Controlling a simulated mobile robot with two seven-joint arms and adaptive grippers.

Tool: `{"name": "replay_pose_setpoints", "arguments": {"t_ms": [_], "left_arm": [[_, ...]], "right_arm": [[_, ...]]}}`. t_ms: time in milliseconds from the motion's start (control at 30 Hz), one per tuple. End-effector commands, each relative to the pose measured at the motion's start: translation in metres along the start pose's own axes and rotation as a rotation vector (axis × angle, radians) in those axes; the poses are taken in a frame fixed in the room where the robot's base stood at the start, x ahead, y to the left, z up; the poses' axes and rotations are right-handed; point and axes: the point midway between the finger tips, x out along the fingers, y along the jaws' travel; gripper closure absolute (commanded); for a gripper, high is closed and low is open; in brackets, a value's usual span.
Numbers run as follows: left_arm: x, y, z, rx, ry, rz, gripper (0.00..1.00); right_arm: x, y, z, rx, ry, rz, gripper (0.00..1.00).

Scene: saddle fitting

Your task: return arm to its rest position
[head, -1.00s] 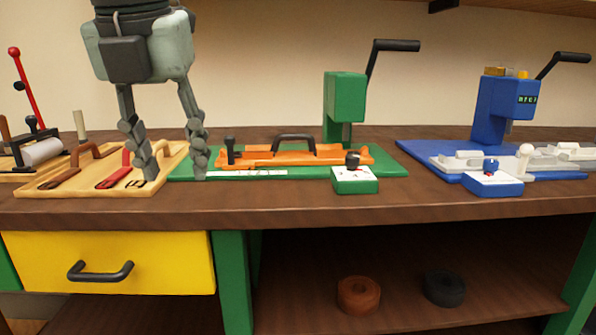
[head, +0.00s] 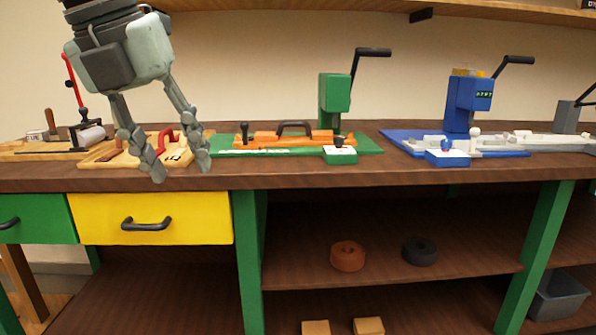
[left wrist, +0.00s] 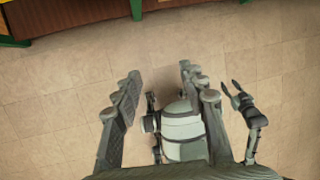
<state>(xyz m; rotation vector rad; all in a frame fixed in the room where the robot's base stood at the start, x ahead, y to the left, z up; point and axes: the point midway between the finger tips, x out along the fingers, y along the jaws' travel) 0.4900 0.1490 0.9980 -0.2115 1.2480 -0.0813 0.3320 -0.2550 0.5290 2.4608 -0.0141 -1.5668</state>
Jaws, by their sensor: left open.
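My left gripper (head: 182,168) hangs at the left of the head view with its fingers spread and nothing between them. It is in front of the bench's front edge, over the tan board and the yellow drawer. In the left wrist view its two fingers (left wrist: 160,95) are apart over bare floor, with grey parts of my own body between and beyond them. A small dark two-pronged part at the right of that view may be my right gripper (left wrist: 236,94); it is too small to tell its state.
The bench top (head: 330,172) holds a tan board (head: 97,160), a green press (head: 334,100) with an orange fixture (head: 270,140), and a blue press (head: 462,105). A yellow drawer (head: 185,222) is shut below. Two rolls (head: 347,256) lie on the shelf. The floor (left wrist: 60,100) is clear.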

Motion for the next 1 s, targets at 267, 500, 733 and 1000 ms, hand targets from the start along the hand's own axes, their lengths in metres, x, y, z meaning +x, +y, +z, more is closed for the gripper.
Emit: {"name": "replay_pose_setpoints", "arguments": {"t_ms": [267, 500, 733, 1000], "left_arm": [[-0.001, 0.019, 0.044, -0.198, -0.072, -0.442, 0.59], [-0.003, 0.099, 0.110, -0.590, -0.310, -0.933, 0.59], [0.051, 0.251, 0.130, -1.161, -0.642, -1.183, 0.59], [0.184, 0.379, 0.046, -1.824, -0.882, -1.064, 0.59]], "right_arm": [[0.010, 0.000, 0.002, 0.001, -0.020, -0.004, 0.60], [0.025, -0.001, 0.008, 0.002, -0.050, -0.010, 0.60], [0.041, -0.002, 0.016, 0.004, -0.080, -0.016, 0.60], [0.055, -0.003, 0.024, 0.006, -0.108, -0.021, 0.60]]}}
